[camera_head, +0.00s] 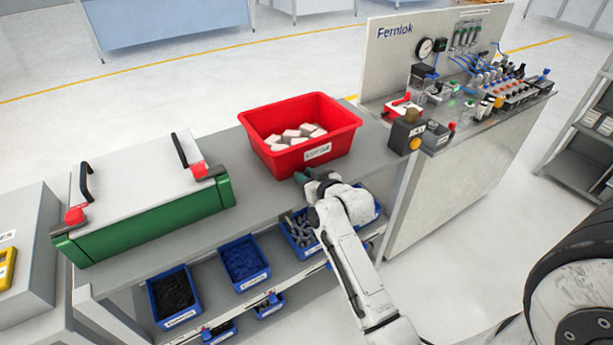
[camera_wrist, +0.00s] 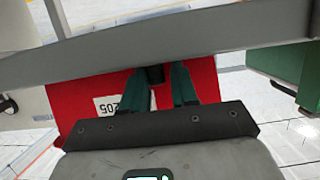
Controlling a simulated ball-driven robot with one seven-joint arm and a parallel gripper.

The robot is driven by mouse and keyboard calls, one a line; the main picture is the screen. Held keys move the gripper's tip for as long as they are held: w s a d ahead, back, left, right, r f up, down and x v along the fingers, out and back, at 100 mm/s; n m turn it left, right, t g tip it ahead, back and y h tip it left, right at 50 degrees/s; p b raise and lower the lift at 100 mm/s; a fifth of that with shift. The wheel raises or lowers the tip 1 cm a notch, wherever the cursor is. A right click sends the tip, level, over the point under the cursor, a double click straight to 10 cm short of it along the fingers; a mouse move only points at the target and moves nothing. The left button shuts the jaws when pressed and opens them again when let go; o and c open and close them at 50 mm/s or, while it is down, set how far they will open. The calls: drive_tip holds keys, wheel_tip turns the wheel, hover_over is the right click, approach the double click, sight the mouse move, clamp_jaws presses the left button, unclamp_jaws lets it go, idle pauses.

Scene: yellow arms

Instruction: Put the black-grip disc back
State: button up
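My gripper (camera_head: 308,177) is low over the counter's front edge, just in front of the red bin (camera_head: 272,152). In the wrist view its two green fingers (camera_wrist: 160,86) stand a little apart, pointing at the counter edge. A small black piece (camera_wrist: 155,75) shows between the fingertips; it may be the black grip, but I cannot tell whether the fingers press on it. No disc shows clearly in either view. The red bin, with a white label, fills the background behind the fingers in the wrist view (camera_wrist: 80,112) and holds several pale blocks (camera_head: 291,136).
A green box with a pale lid (camera_head: 140,185) stands on the counter (camera_head: 235,205) at left. Blue bins (camera_head: 240,262) sit on the shelf below. A Fernlok panel bench (camera_head: 388,62) with valves and a gauge stands at right. Bare counter lies between box and red bin.

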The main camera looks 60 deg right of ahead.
drive_tip(key=o, duration=0.3)
drive_tip(key=shift+s, duration=0.1)
